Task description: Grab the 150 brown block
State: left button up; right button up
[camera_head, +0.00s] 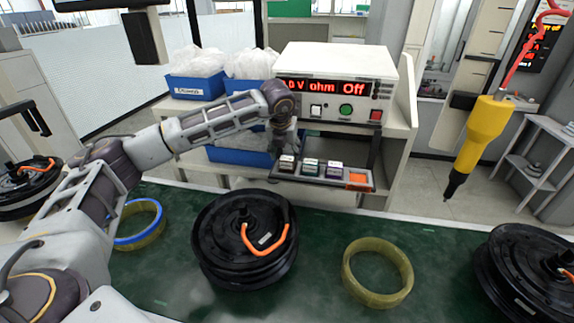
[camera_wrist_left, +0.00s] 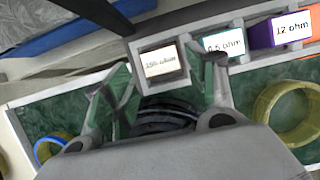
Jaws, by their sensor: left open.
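The brown block (camera_head: 287,162) is the leftmost of a row of small labelled blocks in a tray (camera_head: 318,181) below the meter. In the left wrist view the brown block (camera_wrist_left: 162,63) shows a white label that reads about 150 ohm. My left gripper (camera_head: 284,146) is just above and behind this block in the head view. In the left wrist view its two open fingers (camera_wrist_left: 159,70) stand on either side of the brown block, with nothing held. Whether they touch it I cannot tell. My right gripper is out of view.
A teal block (camera_head: 310,166) and a purple block (camera_head: 333,169) sit to the right, then an orange slot (camera_head: 358,179). The meter (camera_head: 336,90) stands above. A black hub motor (camera_head: 245,238) and a yellow ring (camera_head: 377,272) lie on the green table. A yellow screwdriver (camera_head: 483,138) hangs right.

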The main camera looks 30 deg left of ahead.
aim_at(287, 158)
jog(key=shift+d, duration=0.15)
pick_arm(q)
jog(key=shift+f, duration=0.1)
jog(key=shift+w+f, duration=0.1)
jog(key=p+x, duration=0.1)
jog(key=x, duration=0.2)
jog(key=shift+w+f, duration=0.2)
jog(key=shift+w+a+f, duration=0.1)
jog(key=shift+w+f, duration=0.1)
jog(key=shift+f, duration=0.3)
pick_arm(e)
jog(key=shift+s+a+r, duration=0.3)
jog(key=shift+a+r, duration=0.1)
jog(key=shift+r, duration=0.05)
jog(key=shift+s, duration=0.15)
